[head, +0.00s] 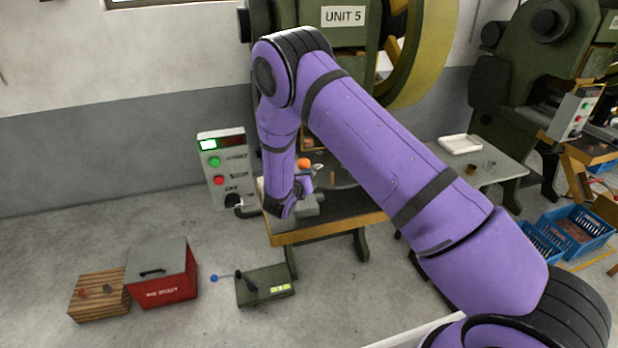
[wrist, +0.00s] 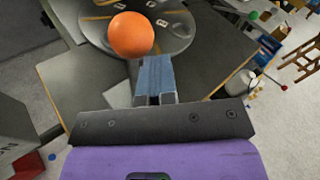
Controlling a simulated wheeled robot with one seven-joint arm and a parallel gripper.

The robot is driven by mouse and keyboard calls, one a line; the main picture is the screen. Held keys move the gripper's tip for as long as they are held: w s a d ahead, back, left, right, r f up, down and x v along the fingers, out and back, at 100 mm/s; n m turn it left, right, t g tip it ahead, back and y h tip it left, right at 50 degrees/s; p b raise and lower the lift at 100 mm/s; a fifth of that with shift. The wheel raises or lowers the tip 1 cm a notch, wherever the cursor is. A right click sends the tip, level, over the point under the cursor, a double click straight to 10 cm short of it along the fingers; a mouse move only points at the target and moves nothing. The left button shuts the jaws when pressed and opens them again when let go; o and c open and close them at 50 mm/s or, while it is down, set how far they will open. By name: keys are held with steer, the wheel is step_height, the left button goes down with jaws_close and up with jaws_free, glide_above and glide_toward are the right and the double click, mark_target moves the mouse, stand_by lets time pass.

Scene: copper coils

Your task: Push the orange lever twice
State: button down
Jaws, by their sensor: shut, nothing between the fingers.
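The orange lever shows as a round orange knob (wrist: 131,35) just ahead and slightly left of my fingertips in the wrist view. In the head view the knob (head: 303,163) stands above the press table, just beyond my gripper (head: 303,187). My gripper (wrist: 155,64) is shut and empty, its blue-grey fingers together. The fingertips look close to the knob; I cannot tell whether they touch it. The lever's shaft is hidden under the knob and behind my arm.
A control box (head: 228,170) with green and red buttons stands left of the press table (head: 330,228). A round grey plate (wrist: 178,38) lies below the knob. On the floor are a red box (head: 165,287), a wooden crate (head: 98,307) and a green pedal unit with a blue-tipped rod (head: 262,290).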

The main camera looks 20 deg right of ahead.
steer(key=shift+w+r, duration=0.15)
steer(key=shift+w, duration=0.45)
steer(key=shift+w+r, duration=0.15)
steer(key=shift+w, duration=0.4)
stand_by(1.3)
steer(key=shift+s, duration=0.1)
stand_by(0.4)
steer(key=s+f, duration=0.1)
steer(key=s, duration=0.6)
steer(key=shift+s+f, duration=0.2)
steer(key=shift+f, duration=0.1)
stand_by(0.5)
steer(key=shift+s, duration=0.1)
steer(key=s, duration=0.2)
steer(key=s+f, duration=0.1)
steer(key=s, duration=0.1)
steer(key=shift+s, duration=0.35)
stand_by(0.4)
stand_by(0.4)
